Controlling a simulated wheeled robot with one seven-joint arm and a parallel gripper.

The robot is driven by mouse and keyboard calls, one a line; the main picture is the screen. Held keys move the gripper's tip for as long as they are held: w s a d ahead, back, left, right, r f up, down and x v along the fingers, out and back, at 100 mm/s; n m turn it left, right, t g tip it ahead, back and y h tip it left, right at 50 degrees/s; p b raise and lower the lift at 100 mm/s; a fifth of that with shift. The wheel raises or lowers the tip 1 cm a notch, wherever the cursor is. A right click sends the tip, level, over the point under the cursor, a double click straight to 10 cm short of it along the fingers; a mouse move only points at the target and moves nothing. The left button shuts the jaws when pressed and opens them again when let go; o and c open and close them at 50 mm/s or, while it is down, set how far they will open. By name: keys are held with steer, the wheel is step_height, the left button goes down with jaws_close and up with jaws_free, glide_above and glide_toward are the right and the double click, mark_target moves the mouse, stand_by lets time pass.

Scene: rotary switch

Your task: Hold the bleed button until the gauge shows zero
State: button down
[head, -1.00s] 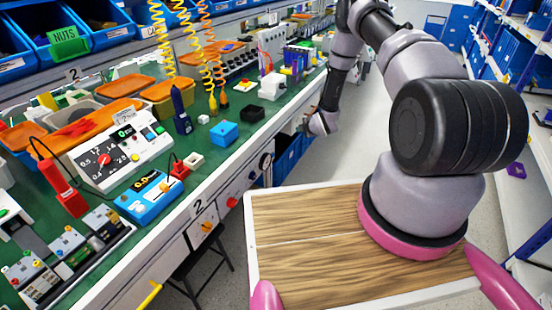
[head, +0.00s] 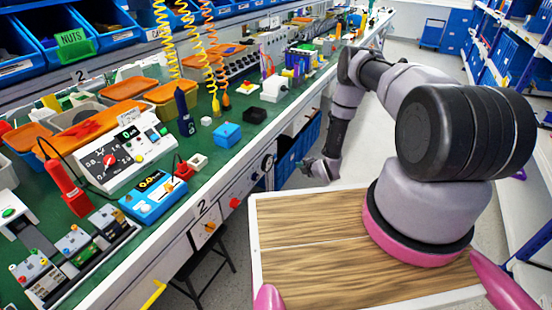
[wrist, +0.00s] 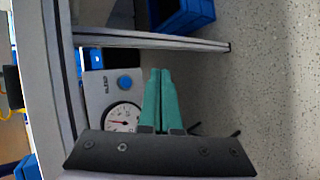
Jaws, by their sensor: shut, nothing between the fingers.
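The bleed button is a round blue button (wrist: 125,82) on a pale panel in the wrist view, with small lettering beside it. The round white gauge (wrist: 122,118) sits next to it, partly covered at its lower edge by my gripper's body. Its needle points to the left in the picture; the numbers are too small to read. My gripper (wrist: 160,71) has two green fingers pressed together, empty, to the right of the button and apart from it in the picture. In the head view, the gauge (head: 267,162) shows on the bench front; my arm's end hangs right of it.
The green bench top (head: 225,165) is crowded with devices and bins. A red knob (head: 235,202) and an orange switch (head: 209,227) are on the bench front. A blue bin (wrist: 182,15) is below the bench. The floor (wrist: 265,90) beside the bench is clear.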

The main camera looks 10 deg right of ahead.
steer(key=w+a, duration=0.5)
steer(key=a, duration=0.1)
steer(key=shift+a, duration=0.4)
steer(key=shift+a, duration=0.1)
stand_by(1.7)
steer(key=shift+w+a, duration=0.2)
steer(key=shift+a, duration=0.05)
steer(key=shift+w+a, duration=0.25)
steer(key=shift+a, duration=0.15)
stand_by(2.0)
steer(key=shift+d, duration=0.1)
stand_by(1.2)
steer(key=shift+s+d, duration=0.5)
steer(key=shift+d, duration=0.1)
steer(key=shift+d, duration=0.1)
steer(key=shift+s+d, duration=0.75)
steer(key=shift+d, duration=0.25)
steer(key=shift+s+d, duration=0.7)
steer(key=shift+d, duration=0.25)
